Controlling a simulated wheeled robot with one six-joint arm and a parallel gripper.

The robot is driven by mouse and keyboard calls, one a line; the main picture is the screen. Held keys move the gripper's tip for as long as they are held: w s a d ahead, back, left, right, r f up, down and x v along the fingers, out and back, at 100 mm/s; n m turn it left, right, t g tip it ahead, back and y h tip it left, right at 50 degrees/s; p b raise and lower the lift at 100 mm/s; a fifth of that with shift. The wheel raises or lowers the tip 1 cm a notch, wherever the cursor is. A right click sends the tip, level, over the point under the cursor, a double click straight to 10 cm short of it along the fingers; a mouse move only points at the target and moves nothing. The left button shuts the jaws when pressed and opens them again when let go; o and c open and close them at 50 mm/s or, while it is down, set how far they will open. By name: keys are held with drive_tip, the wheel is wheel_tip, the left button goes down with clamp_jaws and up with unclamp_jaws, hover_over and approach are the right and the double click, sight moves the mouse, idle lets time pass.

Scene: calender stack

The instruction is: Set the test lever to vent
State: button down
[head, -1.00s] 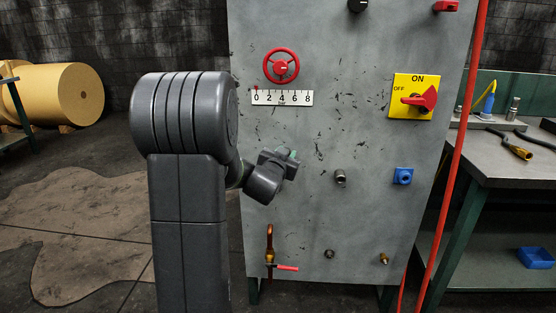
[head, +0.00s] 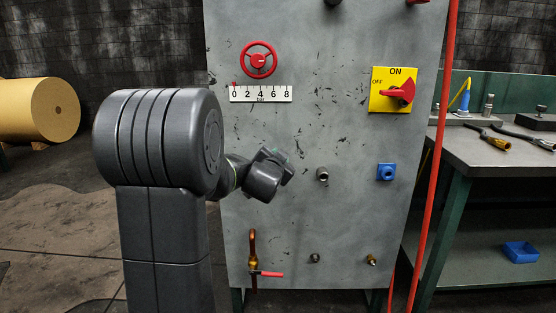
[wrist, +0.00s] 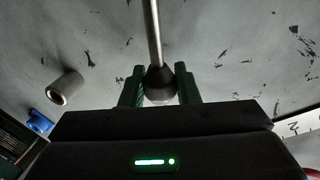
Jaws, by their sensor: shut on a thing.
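The test lever (wrist: 152,30) shows in the wrist view as a thin metal rod ending in a dark rounded knob (wrist: 160,86). The two green fingers of my gripper (wrist: 160,75) are closed on either side of this knob. In the head view my gripper (head: 276,168) is in front of the grey panel (head: 340,120), below the bar scale and left of a short pipe stub. The lever is hidden behind it there. No vent marking is visible in either view.
Above are a red handwheel (head: 258,60), a scale (head: 261,94) and a red rotary switch (head: 400,93) on yellow. A pipe stub (head: 322,174) and blue socket (head: 386,172) are right of my gripper. A red-handled tap (head: 266,273) is below. A red hose (head: 436,160) hangs right.

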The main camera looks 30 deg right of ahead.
drive_tip(key=shift+f, duration=0.1)
drive_tip(key=c, duration=1.1)
unclamp_jaws()
drive_tip(key=shift+s, duration=0.1)
drive_tip(key=p+v, duration=0.2)
drive_tip(key=v, duration=1.1)
drive_tip(key=shift+s+a, duration=0.15)
drive_tip(key=shift+s, duration=0.2)
drive_tip(key=shift+w, duration=0.1)
drive_tip(key=b+x, duration=0.2)
drive_tip(key=x, duration=1.1)
drive_tip(key=shift+w+d, duration=0.2)
drive_tip(key=shift+w, duration=0.1)
